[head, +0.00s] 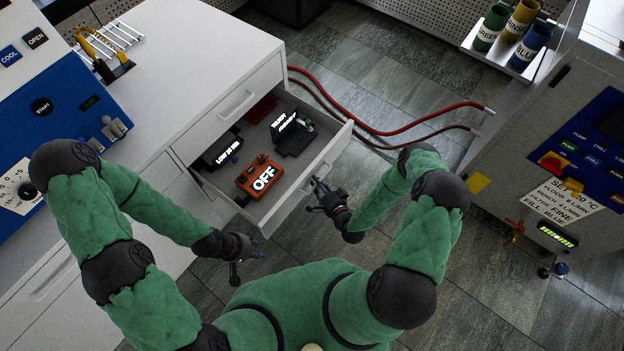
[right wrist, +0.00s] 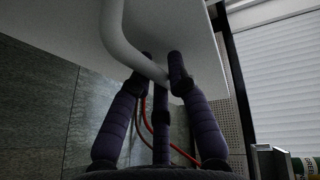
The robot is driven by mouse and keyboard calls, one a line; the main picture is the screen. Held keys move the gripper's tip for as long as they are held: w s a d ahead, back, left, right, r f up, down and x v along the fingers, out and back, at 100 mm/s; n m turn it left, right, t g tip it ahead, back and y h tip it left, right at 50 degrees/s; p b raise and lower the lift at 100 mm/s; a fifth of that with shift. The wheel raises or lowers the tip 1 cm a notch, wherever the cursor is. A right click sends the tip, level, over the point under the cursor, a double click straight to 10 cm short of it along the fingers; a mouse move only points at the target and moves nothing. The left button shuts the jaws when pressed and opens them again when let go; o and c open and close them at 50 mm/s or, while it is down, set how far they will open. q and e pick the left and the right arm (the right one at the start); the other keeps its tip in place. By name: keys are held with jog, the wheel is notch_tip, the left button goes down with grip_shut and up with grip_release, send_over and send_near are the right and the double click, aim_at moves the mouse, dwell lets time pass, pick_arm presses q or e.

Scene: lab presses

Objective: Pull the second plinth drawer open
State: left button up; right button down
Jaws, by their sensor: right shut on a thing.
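A white plinth drawer (head: 323,158) stands pulled out from the bench, below a closed drawer front (head: 228,112). Inside it lie an orange box marked OFF (head: 262,178), dark devices and a red tray. My right gripper (head: 318,192) is at the outer face of the open drawer. In the right wrist view its fingers (right wrist: 162,68) are shut on the drawer's white bar handle (right wrist: 122,42). My left gripper (head: 248,264) is empty, its fingers spread apart, in front of the bench and clear of the drawer.
Red hoses (head: 385,130) lie on the tiled floor beyond the drawer. Another blue-fronted machine (head: 60,110) sits on the white bench (head: 190,50).

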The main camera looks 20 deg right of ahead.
jog(key=shift+s+d, duration=0.3)
jog(key=shift+s, duration=0.1)
jog(key=c, duration=1.1)
grip_release()
jog(key=shift+c, duration=0.2)
jog(key=v, duration=1.2)
jog(key=shift+f, duration=0.1)
